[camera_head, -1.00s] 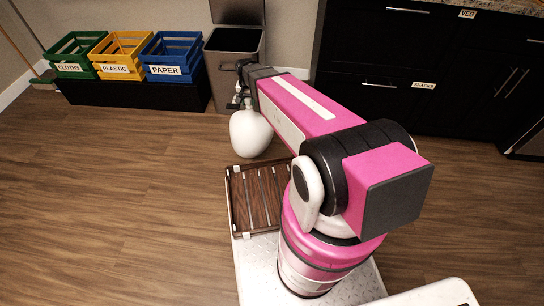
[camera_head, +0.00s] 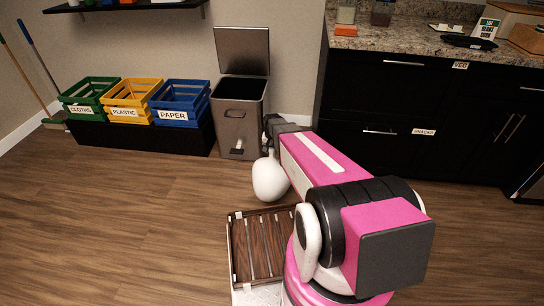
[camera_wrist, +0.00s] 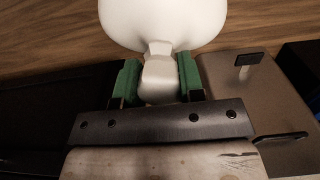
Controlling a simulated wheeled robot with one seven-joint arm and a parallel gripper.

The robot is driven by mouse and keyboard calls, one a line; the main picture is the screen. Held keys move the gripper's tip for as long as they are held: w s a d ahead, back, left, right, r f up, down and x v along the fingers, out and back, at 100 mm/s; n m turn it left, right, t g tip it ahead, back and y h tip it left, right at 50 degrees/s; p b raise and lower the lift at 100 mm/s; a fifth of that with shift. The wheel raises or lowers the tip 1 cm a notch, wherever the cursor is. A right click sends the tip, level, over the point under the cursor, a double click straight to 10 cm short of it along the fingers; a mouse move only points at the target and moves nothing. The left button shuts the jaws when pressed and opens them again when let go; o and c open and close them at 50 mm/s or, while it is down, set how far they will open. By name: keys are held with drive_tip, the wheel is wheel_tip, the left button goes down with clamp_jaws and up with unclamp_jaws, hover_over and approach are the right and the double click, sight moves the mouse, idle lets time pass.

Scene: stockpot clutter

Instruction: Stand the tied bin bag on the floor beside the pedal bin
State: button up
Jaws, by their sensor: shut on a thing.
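The tied bin bag (camera_head: 270,180) is white and rounded. It hangs below my gripper (camera_head: 268,143) in the head view, in front of the pedal bin (camera_head: 238,118) and a little to its right. In the wrist view, the green fingers of my gripper (camera_wrist: 158,82) are shut on the narrow neck of the bag (camera_wrist: 165,18). The pedal bin is grey-brown with its lid up, and its side also shows at the right of the wrist view (camera_wrist: 232,100). I cannot tell whether the bag's bottom touches the floor.
Green, yellow and blue crates (camera_head: 180,100) stand on a black bench (camera_head: 150,138) left of the bin. Black cabinets (camera_head: 385,110) stand to the right. A slatted wooden tray (camera_head: 232,250) is near my base. Wooden floor (camera_head: 130,215) is clear at the left.

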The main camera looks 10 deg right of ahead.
sight(272, 155)
drive_tip(key=shift+f, duration=1.95)
drive_tip(key=o, duration=1)
wheel_tip(272, 155, up, 12)
drive_tip(key=shift+f, duration=0.1)
drive_tip(key=s+r+n, duration=0.1)
drive_tip(key=s+r, duration=0.2)
drive_tip(key=s, duration=0.7)
drive_tip(key=s+r+n, duration=0.2)
drive_tip(key=s+r, duration=0.2)
drive_tip(key=s, duration=0.7)
drive_tip(key=shift+s+r+n, duration=0.15)
drive_tip(key=shift+r+n, duration=0.1)
drive_tip(key=shift+n, duration=0.05)
